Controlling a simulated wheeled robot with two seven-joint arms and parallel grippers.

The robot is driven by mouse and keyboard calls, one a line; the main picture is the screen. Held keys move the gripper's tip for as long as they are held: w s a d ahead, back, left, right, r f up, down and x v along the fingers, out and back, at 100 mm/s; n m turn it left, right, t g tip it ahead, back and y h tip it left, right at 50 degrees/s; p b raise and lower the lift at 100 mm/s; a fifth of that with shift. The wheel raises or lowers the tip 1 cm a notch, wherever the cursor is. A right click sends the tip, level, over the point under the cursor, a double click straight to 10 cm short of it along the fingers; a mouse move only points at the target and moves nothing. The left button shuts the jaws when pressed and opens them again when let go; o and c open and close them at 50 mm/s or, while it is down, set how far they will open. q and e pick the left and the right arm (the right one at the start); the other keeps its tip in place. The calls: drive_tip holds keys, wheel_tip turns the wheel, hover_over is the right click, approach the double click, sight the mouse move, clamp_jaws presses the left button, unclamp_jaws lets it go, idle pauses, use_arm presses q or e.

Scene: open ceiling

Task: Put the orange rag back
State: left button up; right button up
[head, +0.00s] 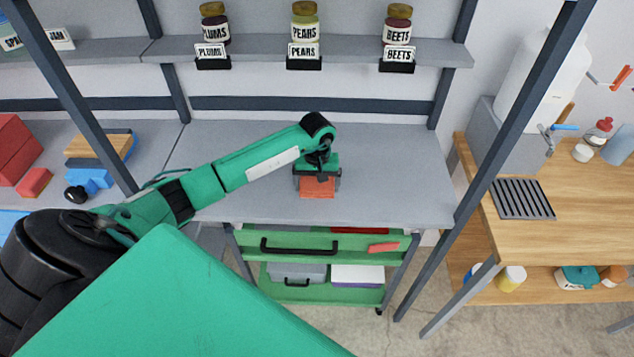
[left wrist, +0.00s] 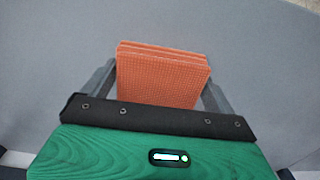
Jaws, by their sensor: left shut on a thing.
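The orange rag (head: 318,187) is a folded, textured block at the middle of the grey shelf (head: 400,180). My left gripper (head: 317,180) reaches in from the left and is shut on the rag. In the left wrist view the rag (left wrist: 162,75) sits between the two fingers of the left gripper (left wrist: 160,90), with grey surface around it. I cannot tell whether the rag touches the shelf or is held just above it. My right gripper is not in view.
Jars labelled plums (head: 214,24), pears (head: 305,22) and beets (head: 397,25) stand on the upper shelf. A green drawer cart (head: 330,245) is below the grey shelf. Dark rack posts (head: 490,150) flank it. A wooden workbench (head: 570,215) stands right. The grey shelf around the rag is clear.

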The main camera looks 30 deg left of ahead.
use_arm(q)
drive_tip(key=o, duration=0.7)
drive_tip(key=shift+r, duration=0.35)
drive_tip(key=shift+r+b, duration=2)
drive_tip(key=shift+r, duration=3.75)
drive_tip(key=shift+d, duration=0.1)
